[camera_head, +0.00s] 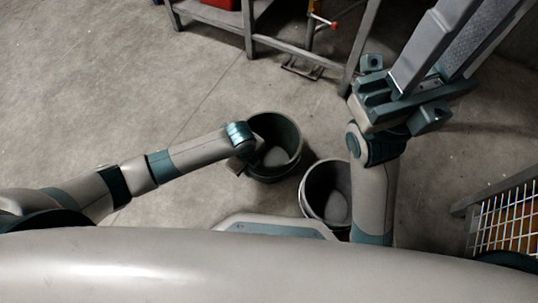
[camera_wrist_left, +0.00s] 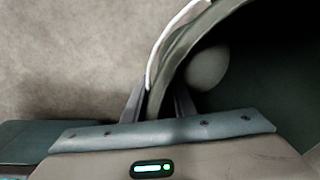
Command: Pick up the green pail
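The green pail (camera_head: 291,128) stands upright on the floor in the head view, dark green-grey with an open top and a pale round patch inside. My left gripper (camera_head: 243,160) is at its left rim. In the left wrist view, the two fingers (camera_wrist_left: 160,104) straddle the wall of the pail (camera_wrist_left: 172,75), with some gap showing beside it, so the gripper looks open. A white curved strip runs along the outside of the rim. My right gripper (camera_head: 440,75) is raised at the upper right of the head view, its tips not clearly visible.
A second, dark pail (camera_head: 312,180) with a pale rim stands close to the right, partly hidden by my right arm. A metal-framed bench (camera_head: 285,46) stands at the back. A white wire rack (camera_head: 505,220) is at the right. The floor on the left is clear.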

